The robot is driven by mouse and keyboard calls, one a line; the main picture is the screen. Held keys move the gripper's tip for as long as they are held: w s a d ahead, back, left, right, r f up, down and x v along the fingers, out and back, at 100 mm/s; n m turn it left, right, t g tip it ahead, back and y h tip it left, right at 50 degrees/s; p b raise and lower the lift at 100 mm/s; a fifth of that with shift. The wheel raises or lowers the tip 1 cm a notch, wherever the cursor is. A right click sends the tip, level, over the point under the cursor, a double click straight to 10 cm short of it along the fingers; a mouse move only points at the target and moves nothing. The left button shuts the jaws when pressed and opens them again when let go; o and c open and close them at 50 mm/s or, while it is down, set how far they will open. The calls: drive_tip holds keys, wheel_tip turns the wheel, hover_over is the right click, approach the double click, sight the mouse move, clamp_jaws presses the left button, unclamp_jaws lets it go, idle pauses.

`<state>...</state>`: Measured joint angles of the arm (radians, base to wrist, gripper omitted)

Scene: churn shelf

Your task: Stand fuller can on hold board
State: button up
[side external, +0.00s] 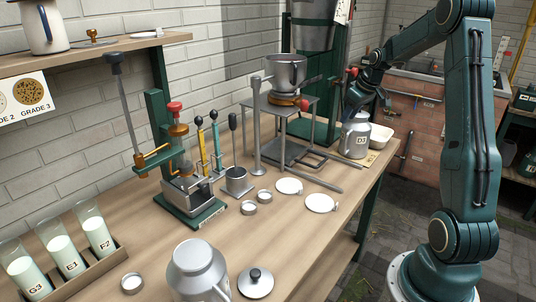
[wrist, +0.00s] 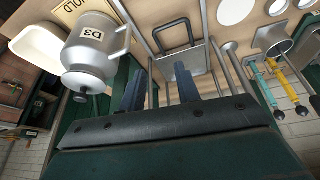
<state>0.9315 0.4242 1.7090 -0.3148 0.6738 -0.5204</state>
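A grey metal can labelled D3 (side external: 355,138) stands upright at the far right end of the bench, on the tan hold board (side external: 373,159). In the wrist view the D3 can (wrist: 98,48) is lidded and the hold board (wrist: 68,12) shows behind its base. A second grey can (side external: 197,270) stands in the front of the side view, cut off by the lower edge. The fill of both cans is hidden. My gripper (wrist: 158,88) has its fingers apart with nothing between them, beside the D3 can; in the side view its fingertips are hard to make out.
A white tub (side external: 381,137) stands just behind the D3 can. A metal stand (side external: 283,125) with a bowl and a wire frame (side external: 318,165) lie to its left. White discs (side external: 320,202), a loose lid (side external: 256,283) and a rack of tubes (side external: 62,250) occupy the bench.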

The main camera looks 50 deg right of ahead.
drive_tip(key=s+a+r, duration=0.1)
drive_tip(key=a+r, duration=0.2)
drive_tip(key=a, duration=0.5)
drive_tip(key=s+a+r+n, duration=0.1)
drive_tip(key=a+r, duration=0.3)
drive_tip(key=a, duration=0.4)
drive_tip(key=s+a+r, duration=0.1)
drive_tip(key=a+r, duration=0.2)
drive_tip(key=a, duration=0.5)
drive_tip(key=s+a+f+n+t+y, duration=0.1)
drive_tip(key=s+a, duration=1.2)
drive_tip(key=s, duration=0.2)
drive_tip(key=shift+s+a, duration=0.15)
drive_tip(key=shift+f, duration=0.1)
